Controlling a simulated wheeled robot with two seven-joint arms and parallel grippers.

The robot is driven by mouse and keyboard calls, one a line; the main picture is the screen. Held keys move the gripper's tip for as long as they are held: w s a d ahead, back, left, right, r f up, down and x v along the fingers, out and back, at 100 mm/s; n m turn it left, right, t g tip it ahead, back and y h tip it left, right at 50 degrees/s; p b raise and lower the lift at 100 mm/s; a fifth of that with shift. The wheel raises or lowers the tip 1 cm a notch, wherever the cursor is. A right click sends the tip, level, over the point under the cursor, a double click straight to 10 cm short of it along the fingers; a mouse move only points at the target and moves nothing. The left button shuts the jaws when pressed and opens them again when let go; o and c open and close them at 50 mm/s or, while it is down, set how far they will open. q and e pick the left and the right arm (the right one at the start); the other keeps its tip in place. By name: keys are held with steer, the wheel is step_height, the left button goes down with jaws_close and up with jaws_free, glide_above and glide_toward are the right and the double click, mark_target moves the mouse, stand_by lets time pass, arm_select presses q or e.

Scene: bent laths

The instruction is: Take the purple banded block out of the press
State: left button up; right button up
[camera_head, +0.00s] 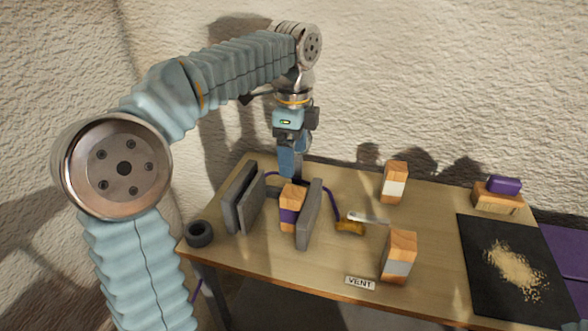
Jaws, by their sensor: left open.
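The purple banded block (288,214), a wooden block with a purple band, stands upright between the grey plates of the press (309,216). It sits close to the right plate, with a wider space towards the left plates (250,203). I cannot tell whether it touches the right plate. My left gripper (290,170) is open and empty, pointing down above and just behind the block. Its far finger is partly hidden. My right gripper is not in view.
A white-banded block (394,186) and a grey-banded block (398,260) stand to the right. A chisel-like tool (350,227) lies beside the press. A dark ring (200,234) is at the left corner. A black mat (490,235) with shavings and a purple-topped brush (502,187) are far right.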

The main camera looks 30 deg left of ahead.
mark_target(293, 192)
arm_select(q)
step_height(293, 192, down, 13)
steer(key=shift+f+b, duration=0.1)
steer(key=shift+b, duration=0.8)
steer(key=c, duration=1.2)
